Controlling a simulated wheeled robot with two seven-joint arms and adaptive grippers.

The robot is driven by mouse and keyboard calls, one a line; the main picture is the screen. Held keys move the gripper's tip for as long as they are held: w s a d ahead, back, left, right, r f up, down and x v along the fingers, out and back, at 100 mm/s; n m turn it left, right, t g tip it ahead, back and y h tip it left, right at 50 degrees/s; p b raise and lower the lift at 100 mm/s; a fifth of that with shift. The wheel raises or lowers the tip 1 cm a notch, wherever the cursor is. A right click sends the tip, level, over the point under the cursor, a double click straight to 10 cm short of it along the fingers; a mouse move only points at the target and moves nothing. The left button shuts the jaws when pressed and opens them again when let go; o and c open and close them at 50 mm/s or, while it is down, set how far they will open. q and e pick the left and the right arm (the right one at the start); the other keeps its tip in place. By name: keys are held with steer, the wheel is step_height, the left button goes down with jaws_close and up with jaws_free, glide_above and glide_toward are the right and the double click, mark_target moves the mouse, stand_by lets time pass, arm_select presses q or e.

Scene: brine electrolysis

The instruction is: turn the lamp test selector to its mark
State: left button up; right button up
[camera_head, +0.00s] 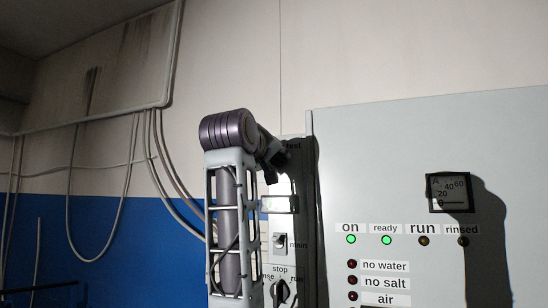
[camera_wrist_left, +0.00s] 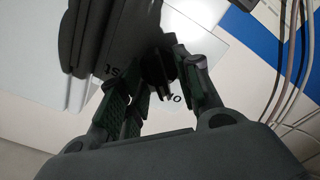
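The lamp test selector (camera_wrist_left: 158,68) is a dark knob on the white panel strip, seen in the left wrist view between my fingers. Pieces of upside-down lettering show beside it, partly covered. In the head view the end of a "test" label (camera_head: 293,145) shows at the top of the strip, and my gripper hides the knob. My left gripper (camera_head: 274,158) reaches the strip there. In the left wrist view its dark green fingers (camera_wrist_left: 158,82) stand apart around the knob, with light panel visible between; firm contact cannot be made out. My right gripper is not in view.
Below on the strip are a switch labelled "main" (camera_head: 280,242) and a dark knob (camera_head: 280,292) under "stop". The grey cabinet (camera_head: 400,150) to the right carries a gauge (camera_head: 449,192) and lamps; "on" and "ready" glow green. Cables (camera_head: 70,200) hang on the left wall.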

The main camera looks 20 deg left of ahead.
arm_select(q)
jaws_close()
steer(key=shift+m, duration=0.3)
steer(key=shift+m+b, duration=0.45)
steer(key=shift+m, duration=0.75)
steer(key=m+b, duration=0.1)
steer(key=m, duration=0.8)
steer(key=shift+m, duration=0.4)
steer(key=m, duration=0.4)
steer(key=shift+d+m, duration=0.1)
steer(key=shift+m, duration=0.6)
